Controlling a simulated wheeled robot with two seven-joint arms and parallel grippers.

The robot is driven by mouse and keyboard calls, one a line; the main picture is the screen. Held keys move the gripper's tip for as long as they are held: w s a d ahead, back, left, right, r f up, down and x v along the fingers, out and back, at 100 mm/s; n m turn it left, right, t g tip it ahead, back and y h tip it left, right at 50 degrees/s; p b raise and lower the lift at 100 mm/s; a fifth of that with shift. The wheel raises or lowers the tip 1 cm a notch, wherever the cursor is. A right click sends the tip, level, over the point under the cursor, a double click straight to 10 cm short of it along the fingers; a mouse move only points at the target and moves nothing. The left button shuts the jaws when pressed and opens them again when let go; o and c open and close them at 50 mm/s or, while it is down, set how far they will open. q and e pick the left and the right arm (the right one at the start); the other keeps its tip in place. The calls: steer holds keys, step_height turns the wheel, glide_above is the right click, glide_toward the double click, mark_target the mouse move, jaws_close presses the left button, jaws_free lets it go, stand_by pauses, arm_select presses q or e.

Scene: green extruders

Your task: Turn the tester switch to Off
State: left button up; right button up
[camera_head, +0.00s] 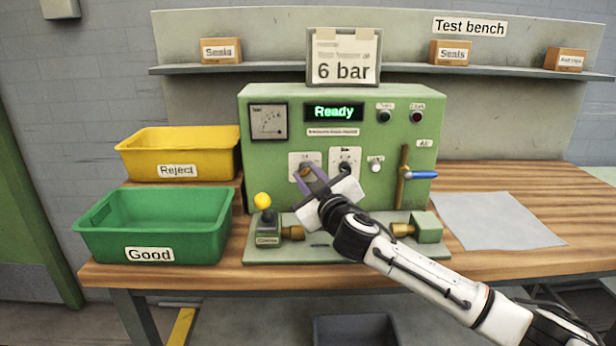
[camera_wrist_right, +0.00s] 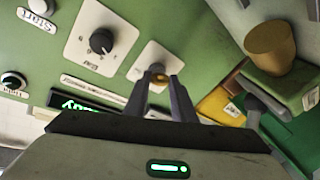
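The green tester (camera_head: 270,185) stands on the bench, and its display (camera_head: 334,112) reads "Ready". A small brass-coloured switch knob (camera_head: 305,170) sits on a white plate at the lower left of the panel, partly covered by my gripper. My right gripper (camera_head: 311,175) is at this plate, its two fingers apart. In the right wrist view the knob (camera_wrist_right: 159,80) shows between the fingertips; contact cannot be made out. The switch's labels and setting are not readable. My left gripper is not in view.
A black dial (camera_head: 345,168) is right of the switch, and a blue-handled lever (camera_head: 422,174) is farther right. A yellow-knobbed clamp (camera_head: 263,200) stands below left. The yellow Reject bin (camera_head: 135,148) and green Good bin (camera_head: 100,240) are left. A grey sheet (camera_head: 500,220) lies right.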

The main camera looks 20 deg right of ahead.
steer(key=shift+c, duration=0.9)
steer(key=n+p, duration=0.1)
steer(key=p, duration=0.1)
steer(key=shift+r+p, duration=0.25)
steer(key=shift+p, duration=0.1)
steer(key=n+g+p, duration=0.1)
steer(key=n+p, duration=0.1)
steer(key=p, duration=0.2)
steer(key=n+g+h+p, duration=0.1)
steer(key=n+p, duration=0.2)
steer(key=p, duration=0.1)
steer(key=shift+a+r+p, duration=0.1)
steer(key=shift+p, duration=0.2)
steer(key=shift+n+p, duration=0.3)
steer(key=shift+n, duration=0.5)
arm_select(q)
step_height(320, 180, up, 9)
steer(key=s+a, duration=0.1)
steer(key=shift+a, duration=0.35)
arm_select(e)
steer(key=shift+a+f+n+g+h, duration=0.15)
steer(key=shift+n+g+h, duration=0.45)
steer(key=shift+n, duration=0.6)
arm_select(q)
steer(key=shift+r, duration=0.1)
arm_select(e)
steer(key=o, duration=1.1)
steer(key=shift+c, duration=0.2)
